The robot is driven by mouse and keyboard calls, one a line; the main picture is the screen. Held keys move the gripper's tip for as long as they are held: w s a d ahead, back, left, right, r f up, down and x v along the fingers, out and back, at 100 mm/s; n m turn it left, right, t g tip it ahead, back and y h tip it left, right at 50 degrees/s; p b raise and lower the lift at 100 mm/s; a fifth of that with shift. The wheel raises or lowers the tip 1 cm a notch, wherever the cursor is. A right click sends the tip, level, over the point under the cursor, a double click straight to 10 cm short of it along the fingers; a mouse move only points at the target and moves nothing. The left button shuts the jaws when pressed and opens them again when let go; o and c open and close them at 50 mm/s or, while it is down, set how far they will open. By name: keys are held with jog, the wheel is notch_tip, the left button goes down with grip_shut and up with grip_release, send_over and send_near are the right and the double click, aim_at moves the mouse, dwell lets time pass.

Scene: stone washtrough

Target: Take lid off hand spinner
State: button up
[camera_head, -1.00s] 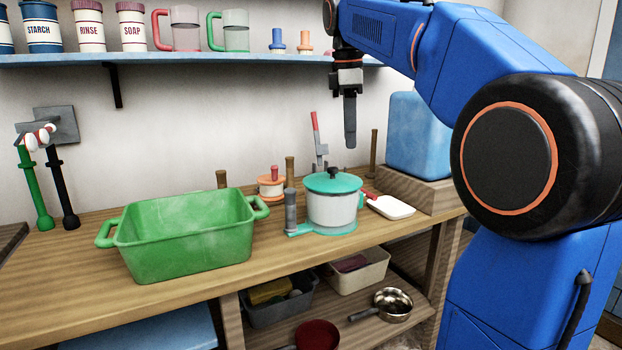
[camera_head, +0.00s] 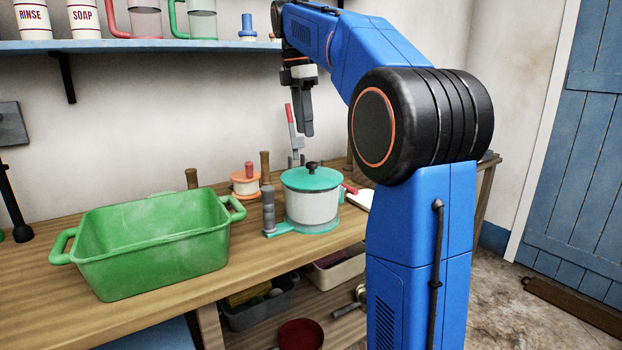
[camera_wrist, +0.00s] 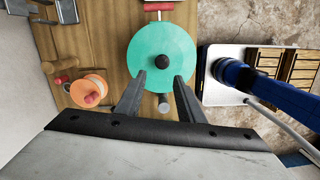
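The hand spinner (camera_head: 312,207) stands upright on the wooden bench, with a pale drum, a teal base and a grey post (camera_head: 268,208) at its left. Its teal lid (camera_head: 311,179) with a black knob (camera_head: 311,167) sits on top. In the wrist view the round lid (camera_wrist: 150,42) and the knob (camera_wrist: 162,61) are seen from above. My gripper (camera_head: 306,134) points down above the lid, with clear air between. In the wrist view my gripper (camera_wrist: 160,82) has its two fingers apart with nothing between them; the knob lies just beyond the fingertips.
A green tub (camera_head: 150,245) stands left on the bench. An orange spool-like item (camera_head: 245,183) and wooden pegs stand behind the spinner. A red-handled lever (camera_head: 294,130) rises behind it. A shelf (camera_head: 140,45) with jars and mugs runs above. Bins sit below the bench.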

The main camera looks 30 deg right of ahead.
send_over(311, 163)
jog(key=f, duration=0.5)
jog(key=shift+w+a+f, duration=0.2)
jog(key=shift+w+a, duration=0.1)
jog(key=shift+a, duration=0.1)
jog(key=shift+s+d+f, duration=0.1)
jog(key=shift+d+f, duration=0.05)
jog(key=shift+f, duration=0.7)
jog(key=shift+s+d+f, duration=0.1)
jog(key=shift+d+f, duration=0.05)
jog(key=shift+f, duration=0.75)
jog(key=shift+s+d+f, duration=0.1)
jog(key=shift+d+f, duration=0.05)
jog(key=shift+f, duration=0.7)
jog(key=c, duration=0.8)
